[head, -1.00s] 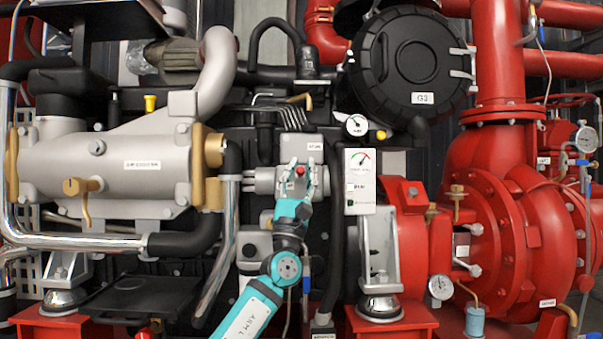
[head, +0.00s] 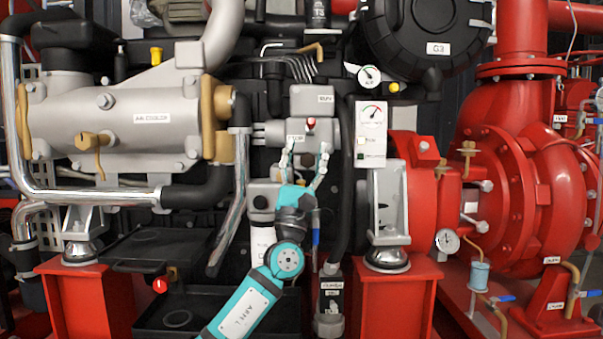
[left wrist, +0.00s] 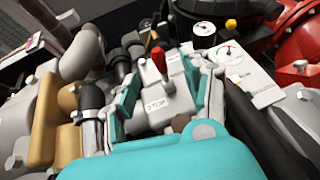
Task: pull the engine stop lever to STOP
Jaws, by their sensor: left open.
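The engine stop lever is a short lever with a red knob (head: 311,123), on a grey block with a RUN label (head: 325,98) above and a STOP label (head: 295,138) below. My left gripper (head: 307,150) is open, its fingertips just below the knob in the head view. In the left wrist view the red lever (left wrist: 159,57) stands between and beyond the two spread teal fingers (left wrist: 163,85), with the STOP label (left wrist: 158,105) nearer the palm. I see no contact with the lever. My right gripper is not in view.
A gauge panel (head: 371,133) and a black hose (head: 342,190) stand close to the right of the lever. A grey air cooler (head: 130,120) with a chrome pipe (head: 237,195) lies left. A red pump housing (head: 535,190) fills the right side.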

